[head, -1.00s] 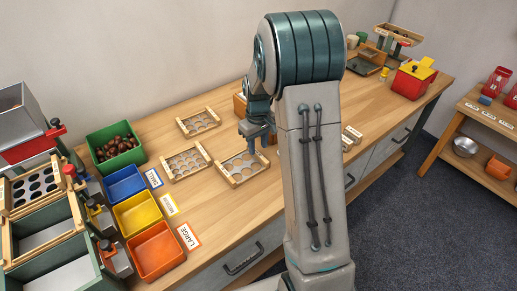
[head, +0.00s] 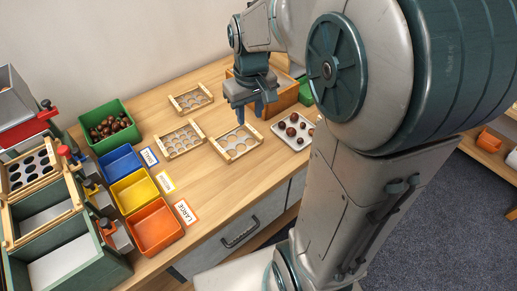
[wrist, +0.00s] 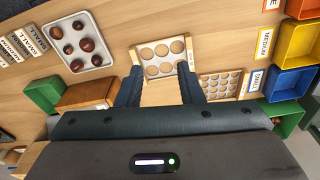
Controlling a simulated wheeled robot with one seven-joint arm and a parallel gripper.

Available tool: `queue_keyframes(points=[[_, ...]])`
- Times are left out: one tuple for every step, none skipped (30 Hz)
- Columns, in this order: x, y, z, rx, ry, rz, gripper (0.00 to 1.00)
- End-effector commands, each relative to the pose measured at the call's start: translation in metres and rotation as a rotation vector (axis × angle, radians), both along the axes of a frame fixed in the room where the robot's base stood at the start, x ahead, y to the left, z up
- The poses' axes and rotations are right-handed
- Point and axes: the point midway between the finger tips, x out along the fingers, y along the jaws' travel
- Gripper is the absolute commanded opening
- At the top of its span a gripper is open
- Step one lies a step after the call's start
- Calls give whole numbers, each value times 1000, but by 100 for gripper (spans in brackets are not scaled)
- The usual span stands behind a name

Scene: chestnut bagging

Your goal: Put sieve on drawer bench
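Three wooden-framed sieves with round holes lie flat on the wooden drawer bench (head: 190,215). The large-holed sieve (head: 227,153) is nearest my gripper (head: 249,110). A sieve with smaller holes (head: 180,149) lies to its left, and another sieve (head: 190,108) lies farther back. In the wrist view, my gripper (wrist: 160,74) has its fingers spread with nothing between them. The large-holed sieve (wrist: 162,53) lies just beyond the fingertips, and a smaller-holed sieve (wrist: 219,84) lies to the right. My gripper hangs over the far side of the large-holed sieve.
A metal tray of chestnuts (head: 283,141) lies right of the large-holed sieve. A wooden box (head: 285,97) stands behind my gripper. Blue (head: 121,173), yellow (head: 137,205) and orange (head: 158,235) bins and a green chestnut bin (head: 90,147) stand left.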

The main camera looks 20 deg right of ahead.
Motion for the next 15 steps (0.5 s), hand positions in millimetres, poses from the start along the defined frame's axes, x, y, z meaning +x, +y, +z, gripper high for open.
queue_keyframes(points=[[-20,6,4,2,-17,-18,34],[-31,8,6,5,-24,-31,34],[-44,12,7,7,-34,-48,34],[-54,14,7,9,-40,-60,34],[-64,16,6,11,-47,-72,34],[-76,19,6,14,-56,-88,34],[-84,21,5,16,-62,-98,34],[-92,22,4,18,-68,-107,34],[-101,24,3,20,-74,-119,34],[-107,25,1,21,-78,-126,34],[-112,26,0,23,-81,-133,34],[-118,27,-1,24,-85,-142,34],[-121,26,-2,25,-88,-146,34],[-124,26,-3,26,-89,-150,34],[-127,26,-4,27,-91,-154,34]])
